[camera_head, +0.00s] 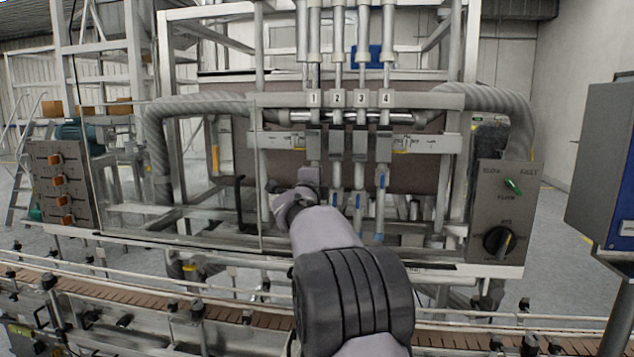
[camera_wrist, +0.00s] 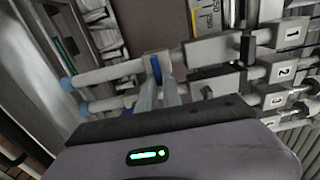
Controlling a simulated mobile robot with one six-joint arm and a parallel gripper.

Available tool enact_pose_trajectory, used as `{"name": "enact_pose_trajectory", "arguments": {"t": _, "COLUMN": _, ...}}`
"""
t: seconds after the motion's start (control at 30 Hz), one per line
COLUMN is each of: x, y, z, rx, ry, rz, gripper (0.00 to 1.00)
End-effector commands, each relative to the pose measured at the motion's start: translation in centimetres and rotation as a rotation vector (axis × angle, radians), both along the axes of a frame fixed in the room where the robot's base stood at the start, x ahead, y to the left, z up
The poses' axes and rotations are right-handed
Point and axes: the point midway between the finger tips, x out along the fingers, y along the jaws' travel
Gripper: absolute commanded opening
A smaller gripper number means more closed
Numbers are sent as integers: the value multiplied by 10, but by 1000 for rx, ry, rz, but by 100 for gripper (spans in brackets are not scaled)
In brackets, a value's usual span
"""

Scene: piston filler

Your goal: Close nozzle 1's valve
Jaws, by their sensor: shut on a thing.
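Nozzle 1 (camera_head: 314,140) is the leftmost of several vertical nozzles under numbered plates. In the wrist view its plate 1 (camera_wrist: 291,34) is at the upper right, and its tube (camera_wrist: 108,75) runs to the left. My gripper (camera_wrist: 158,88) is at this tube, its two fingers shut on the blue valve handle (camera_wrist: 155,66). The handle's visible part looks roughly crosswise to the tube; the fingers hide some of it. In the head view my arm and gripper (camera_head: 308,178) hide the lower part of nozzle 1 and its handle.
Blue handles on nozzle 2 (camera_head: 336,198), nozzle 3 (camera_head: 357,200) and nozzle 4 (camera_head: 381,180) stand close to the right. Frame bars surround the nozzles. A conveyor (camera_head: 130,310) runs in front. A control box (camera_head: 503,215) is at the right.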

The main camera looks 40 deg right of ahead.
Motion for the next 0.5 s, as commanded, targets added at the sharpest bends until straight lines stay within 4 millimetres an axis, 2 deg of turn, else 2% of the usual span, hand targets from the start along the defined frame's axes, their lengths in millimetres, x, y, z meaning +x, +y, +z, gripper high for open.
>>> {"name": "enact_pose_trajectory", "arguments": {"t": 0.2, "x": 0, "y": 0, "z": 0, "rx": 1, "ry": -1, "rz": 0, "gripper": 0}}
{"name": "enact_pose_trajectory", "arguments": {"t": 0.23, "x": 0, "y": 0, "z": 0, "rx": 1, "ry": -1, "rz": 0, "gripper": 13}}
{"name": "enact_pose_trajectory", "arguments": {"t": 0.33, "x": 0, "y": 0, "z": 0, "rx": 0, "ry": 0, "rz": 0, "gripper": 31}}
{"name": "enact_pose_trajectory", "arguments": {"t": 0.5, "x": 0, "y": 0, "z": 0, "rx": 0, "ry": 0, "rz": 0, "gripper": 31}}
